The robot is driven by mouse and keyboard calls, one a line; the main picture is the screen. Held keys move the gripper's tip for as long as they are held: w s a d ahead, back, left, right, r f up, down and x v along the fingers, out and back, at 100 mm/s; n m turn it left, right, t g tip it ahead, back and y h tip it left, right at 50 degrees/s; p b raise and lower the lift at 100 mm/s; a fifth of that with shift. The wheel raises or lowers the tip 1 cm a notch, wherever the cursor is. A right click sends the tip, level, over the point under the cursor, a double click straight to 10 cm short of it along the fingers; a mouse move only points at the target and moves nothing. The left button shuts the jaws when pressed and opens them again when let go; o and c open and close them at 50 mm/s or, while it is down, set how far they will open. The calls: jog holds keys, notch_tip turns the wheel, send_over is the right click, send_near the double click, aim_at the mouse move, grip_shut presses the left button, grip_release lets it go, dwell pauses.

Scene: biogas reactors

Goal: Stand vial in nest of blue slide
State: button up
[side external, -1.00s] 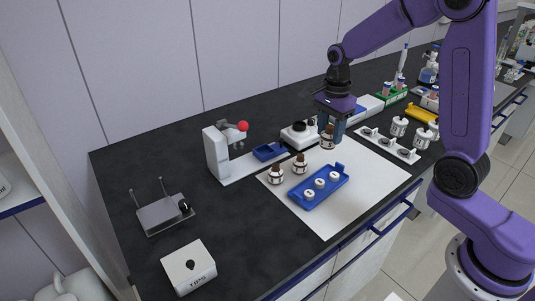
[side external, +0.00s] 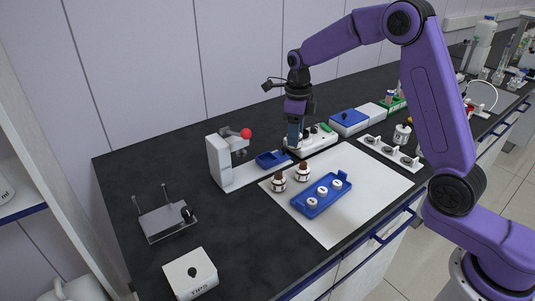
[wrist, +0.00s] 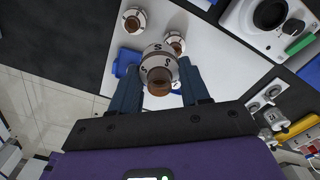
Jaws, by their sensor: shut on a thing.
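The blue slide (side external: 273,159) sits on the base of a white press with a red knob, left of my gripper (side external: 294,147). In the wrist view, my gripper (wrist: 160,88) is shut on a white-banded vial (wrist: 160,52) with a brown top, held between blue fingers. In the side view the held vial is hard to make out at the fingertips. My gripper is above the bench between the slide and a white device. The slide's nest cannot be made out.
A blue tray (side external: 311,208) with three white pieces lies on the white mat (side external: 365,190). The white press (side external: 218,161) stands left of the slide. A white device (side external: 318,143) is close right of my gripper. A white holder (side external: 389,153) stands farther right.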

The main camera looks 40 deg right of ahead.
jog(key=w+f, duration=0.5)
jog(key=w, duration=0.2)
jog(key=w+f, duration=0.3)
jog(key=w, duration=0.1)
jog(key=shift+w+a+f, duration=0.25)
jog(key=shift+a+f, duration=0.1)
jog(key=shift+a, duration=0.05)
jog(key=shift+w+f, duration=0.15)
jog(key=shift+f, duration=1.5)
jog(key=shift+f, duration=0.15)
jog(key=o, duration=1.1)
